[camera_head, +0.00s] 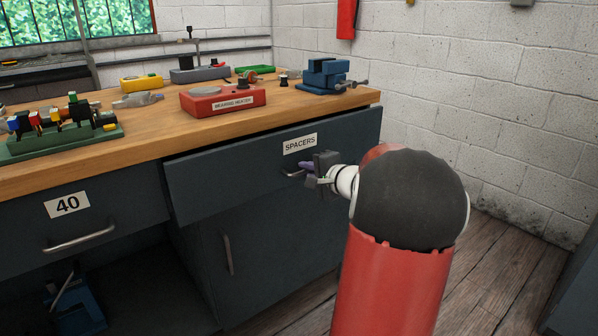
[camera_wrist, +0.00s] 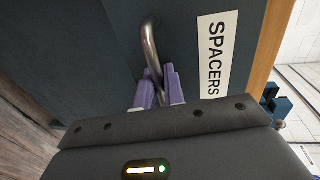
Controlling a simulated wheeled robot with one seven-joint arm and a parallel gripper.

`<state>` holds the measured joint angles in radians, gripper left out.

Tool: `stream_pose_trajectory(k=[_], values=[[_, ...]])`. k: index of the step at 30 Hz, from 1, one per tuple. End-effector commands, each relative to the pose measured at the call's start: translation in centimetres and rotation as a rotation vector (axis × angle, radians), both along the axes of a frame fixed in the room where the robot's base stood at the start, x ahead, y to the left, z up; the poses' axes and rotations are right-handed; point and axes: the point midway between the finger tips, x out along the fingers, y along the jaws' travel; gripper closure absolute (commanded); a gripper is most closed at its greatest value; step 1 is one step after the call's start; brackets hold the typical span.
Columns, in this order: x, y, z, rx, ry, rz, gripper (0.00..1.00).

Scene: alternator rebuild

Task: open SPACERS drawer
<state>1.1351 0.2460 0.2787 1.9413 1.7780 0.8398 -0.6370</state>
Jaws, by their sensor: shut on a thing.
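The SPACERS drawer (camera_head: 225,180) is a dark grey drawer under the right part of the workbench top. Its front appears to stand a little out from the cabinet. Its white SPACERS label (camera_head: 299,144) is above the metal bar handle (camera_head: 291,174). My gripper (camera_head: 308,172) is at the handle, its purple fingers shut on it. In the wrist view the fingers (camera_wrist: 159,86) sit on either side of the curved handle (camera_wrist: 150,45), with the label (camera_wrist: 214,55) to the right. The fingers hide part of the handle. The inside of the drawer is not visible.
A red bearing heater (camera_head: 223,99), a blue vise (camera_head: 325,78) and a green rack (camera_head: 62,140) stand on the wooden top. Wooden floor shows at the right.

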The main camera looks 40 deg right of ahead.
Motion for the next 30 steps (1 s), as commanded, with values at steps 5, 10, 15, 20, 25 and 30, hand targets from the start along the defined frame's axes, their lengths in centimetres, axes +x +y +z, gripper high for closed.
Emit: stream_pose_trajectory(k=[5,10,15,20,25,30], values=[[-5.5,0.0,-0.7,-0.005,0.0,-0.004,1.0],[-10.6,0.0,-0.6,-0.003,0.0,-0.004,1.0],[-14.7,0.0,-0.5,0.0,0.001,-0.002,1.0],[-17.5,0.0,-0.3,0.0,0.001,-0.001,1.0],[-18.9,0.1,-0.2,0.001,0.002,0.002,1.0],[-19.3,0.1,-0.1,0.003,0.001,0.003,1.0]])
